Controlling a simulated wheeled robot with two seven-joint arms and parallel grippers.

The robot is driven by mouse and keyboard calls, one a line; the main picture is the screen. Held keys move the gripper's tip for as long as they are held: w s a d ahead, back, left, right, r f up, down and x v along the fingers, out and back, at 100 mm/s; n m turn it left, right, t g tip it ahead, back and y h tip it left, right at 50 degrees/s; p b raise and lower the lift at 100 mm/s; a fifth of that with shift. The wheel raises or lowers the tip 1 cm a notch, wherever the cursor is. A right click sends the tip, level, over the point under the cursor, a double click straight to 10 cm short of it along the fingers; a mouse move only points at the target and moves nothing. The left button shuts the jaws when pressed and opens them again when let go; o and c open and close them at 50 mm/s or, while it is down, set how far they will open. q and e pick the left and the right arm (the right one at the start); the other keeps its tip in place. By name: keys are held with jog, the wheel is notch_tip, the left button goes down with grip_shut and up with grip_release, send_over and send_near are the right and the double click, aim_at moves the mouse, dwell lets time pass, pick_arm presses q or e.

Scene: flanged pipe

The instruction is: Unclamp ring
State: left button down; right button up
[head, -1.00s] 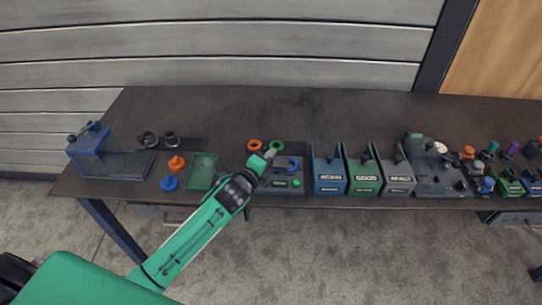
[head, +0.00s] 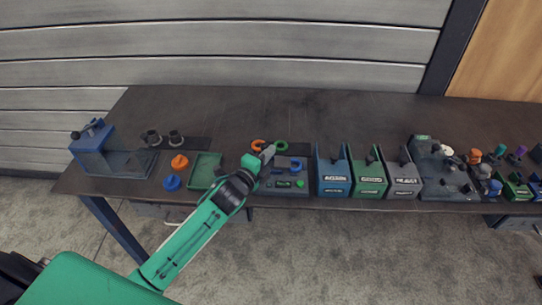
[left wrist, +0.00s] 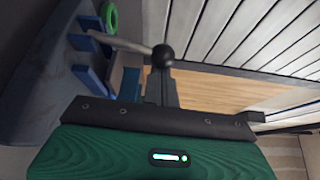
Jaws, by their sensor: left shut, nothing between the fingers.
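My left gripper (head: 267,153) is shut and empty. It is above the back left part of a dark grey fixture block (head: 270,188) at the front of the table. A blue ring (head: 296,167) is at the right of that block, apart from the gripper. In the left wrist view a pale rod with a black ball knob (left wrist: 163,56) shows just beyond the gripper; I cannot tell if they touch. Blue parts (left wrist: 85,42) show left of it. An orange ring (head: 257,146) and a green ring (head: 281,146) lie behind the block. My right gripper is not in view.
Blue (head: 333,180), green (head: 369,182) and grey (head: 403,182) bins stand right of the block. The back of the table (head: 320,115) is clear.

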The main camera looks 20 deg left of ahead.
pick_arm(q)
jog(key=shift+s+a+n+t+b, duration=0.2)
jog(key=shift+a+n+t+b, duration=0.2)
jog(key=shift+a+n+b, duration=0.3)
jog(key=shift+s+a+n+t, duration=0.1)
jog(key=shift+a+n+t, duration=0.15)
jog(key=shift+n, duration=0.25)
jog(key=shift+s+a+r+n+t+b, duration=0.15)
jog(key=shift+a+n+t+b, duration=0.35)
jog(key=shift+n, duration=0.4)
jog(key=shift+a+n, duration=0.25)
jog(key=shift+n, duration=0.15)
jog(key=shift+s+a+r, duration=0.15)
jog(key=shift+s+a, duration=0.05)
jog(key=shift+a, duration=0.2)
jog(key=shift+s+a, duration=0.1)
jog(key=shift+a, duration=0.4)
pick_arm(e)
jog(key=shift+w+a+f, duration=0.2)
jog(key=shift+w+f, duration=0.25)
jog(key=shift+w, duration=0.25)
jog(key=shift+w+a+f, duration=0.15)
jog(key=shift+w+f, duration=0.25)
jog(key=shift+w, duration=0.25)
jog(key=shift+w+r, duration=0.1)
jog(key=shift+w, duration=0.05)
